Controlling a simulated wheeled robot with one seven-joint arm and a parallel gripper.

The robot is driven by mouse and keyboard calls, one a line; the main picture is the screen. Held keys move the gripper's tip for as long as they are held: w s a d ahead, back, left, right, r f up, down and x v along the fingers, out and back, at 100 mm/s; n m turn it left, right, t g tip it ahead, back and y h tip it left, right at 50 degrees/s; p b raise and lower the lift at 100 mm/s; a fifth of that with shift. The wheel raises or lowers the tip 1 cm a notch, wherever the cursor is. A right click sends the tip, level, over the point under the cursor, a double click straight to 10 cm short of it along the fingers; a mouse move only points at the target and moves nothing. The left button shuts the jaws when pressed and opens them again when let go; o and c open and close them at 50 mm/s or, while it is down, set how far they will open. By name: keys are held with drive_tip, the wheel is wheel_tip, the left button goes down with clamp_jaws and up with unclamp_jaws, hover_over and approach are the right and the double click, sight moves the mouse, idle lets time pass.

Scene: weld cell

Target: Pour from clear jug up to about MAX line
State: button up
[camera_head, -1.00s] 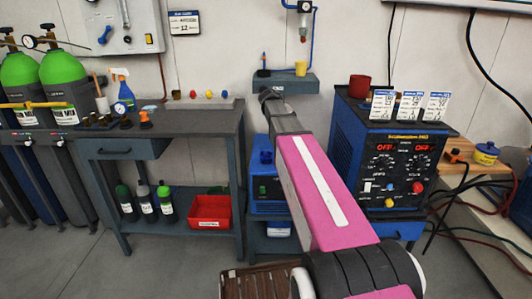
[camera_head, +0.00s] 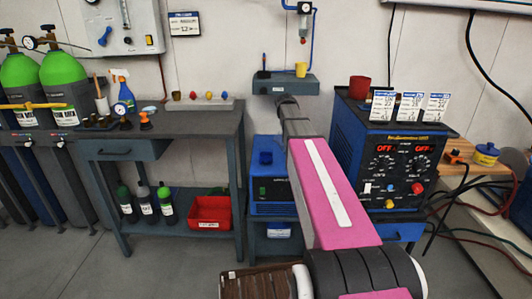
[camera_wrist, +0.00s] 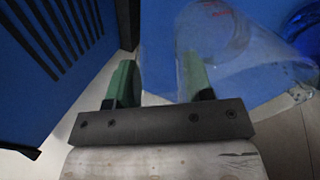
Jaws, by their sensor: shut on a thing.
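A clear see-through jug (camera_wrist: 235,60) fills the upper middle and right of the wrist view, with a faint red mark near the top that I cannot read. My gripper (camera_wrist: 160,78), with green fingers, is shut on the jug; the exact grip is hard to see through the clear wall. A blue round part (camera_wrist: 305,25) shows at the right edge, beyond the jug. In the head view my arm hides the gripper and jug. No MAX line or liquid level is legible.
A blue welding machine (camera_head: 385,150) stands close right of my arm. A wall shelf (camera_head: 285,85) with a yellow cup (camera_head: 301,69) is behind. A grey workbench (camera_head: 160,125) stands left, with a red bin (camera_head: 210,212) below.

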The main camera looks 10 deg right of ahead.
drive_tip(key=shift+d+f+y, duration=0.25)
drive_tip(key=shift+f, duration=0.25)
drive_tip(key=shift+d+f+y, duration=0.25)
drive_tip(key=shift+f, duration=0.25)
drive_tip(key=shift+w+d+f+y+b, duration=0.1)
drive_tip(key=shift+d+f+y+b, duration=0.45)
drive_tip(key=shift+d+y, duration=0.6)
drive_tip(key=shift+y, duration=0.75)
